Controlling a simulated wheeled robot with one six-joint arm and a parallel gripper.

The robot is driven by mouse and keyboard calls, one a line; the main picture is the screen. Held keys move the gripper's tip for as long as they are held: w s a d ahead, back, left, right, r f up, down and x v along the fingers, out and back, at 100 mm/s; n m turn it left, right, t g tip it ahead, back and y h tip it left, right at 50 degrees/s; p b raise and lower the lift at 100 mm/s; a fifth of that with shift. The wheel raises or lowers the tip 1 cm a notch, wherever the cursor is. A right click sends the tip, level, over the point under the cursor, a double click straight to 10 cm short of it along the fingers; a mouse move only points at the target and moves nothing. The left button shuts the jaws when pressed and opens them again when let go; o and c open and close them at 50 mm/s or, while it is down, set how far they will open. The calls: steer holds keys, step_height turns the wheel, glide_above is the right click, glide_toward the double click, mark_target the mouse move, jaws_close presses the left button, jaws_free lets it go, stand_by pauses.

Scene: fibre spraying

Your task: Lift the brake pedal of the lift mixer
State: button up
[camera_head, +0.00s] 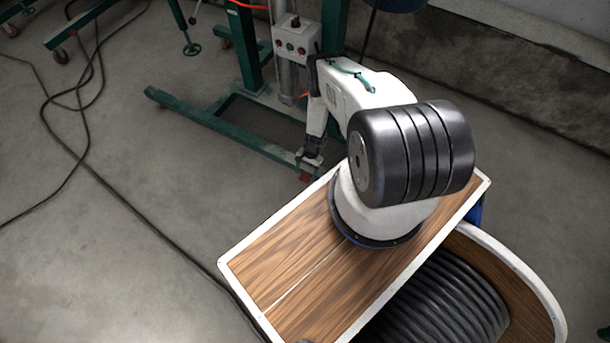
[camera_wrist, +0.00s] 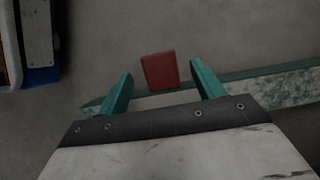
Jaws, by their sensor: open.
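The red brake pedal (camera_head: 305,177) shows at the near end of the lift mixer's green floor leg (camera_head: 235,135), close to the floor. My gripper (camera_head: 312,160) points down just above that end of the leg. In the wrist view, the two green fingers of my gripper (camera_wrist: 161,68) are spread apart. The flat red pedal (camera_wrist: 159,72) appears in the gap between them, with space on both sides. No finger is seen touching it. I cannot tell how far below the fingertips it lies. The green leg (camera_wrist: 265,83) runs behind the fingers.
The lift mixer's column carries a control box (camera_head: 297,38) with buttons. Another green frame on casters (camera_head: 60,55) stands at the upper left. Black cables (camera_head: 90,165) lie on the grey floor (camera_head: 100,270) at left. A concrete ledge (camera_head: 500,80) runs along the back right.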

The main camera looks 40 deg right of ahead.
steer(key=shift+v, duration=2.65)
steer(key=shift+a, duration=0.1)
steer(key=s+a+r+g+y, duration=0.1)
steer(key=s+a+r+g, duration=0.15)
steer(key=s, duration=0.25)
step_height(320, 180, up, 31)
steer(key=n+g, duration=0.1)
steer(key=n, duration=0.4)
glide_above(308, 173)
steer(key=w+a, duration=0.2)
steer(key=a, duration=0.2)
steer(key=a+r+n+h, duration=0.1)
steer(key=a+r+n, duration=0.1)
steer(key=r, duration=0.9)
steer(key=a+r+n+h, duration=0.1)
steer(key=a+r, duration=0.1)
steer(key=r, duration=0.9)
steer(key=s+a+r+n+t+h, duration=0.1)
steer(key=s+a+r+n+t, duration=0.2)
steer(key=s+r, duration=0.8)
steer(key=s+a+r+n+t+h, duration=0.2)
steer(key=s+a+r, duration=0.5)
steer(key=s+r, duration=0.5)
step_height(308, 173, up, 7)
steer(key=shift+a+f+n+t, duration=0.2)
steer(key=shift+a+n+t, duration=0.25)
steer(key=shift+t, duration=0.3)
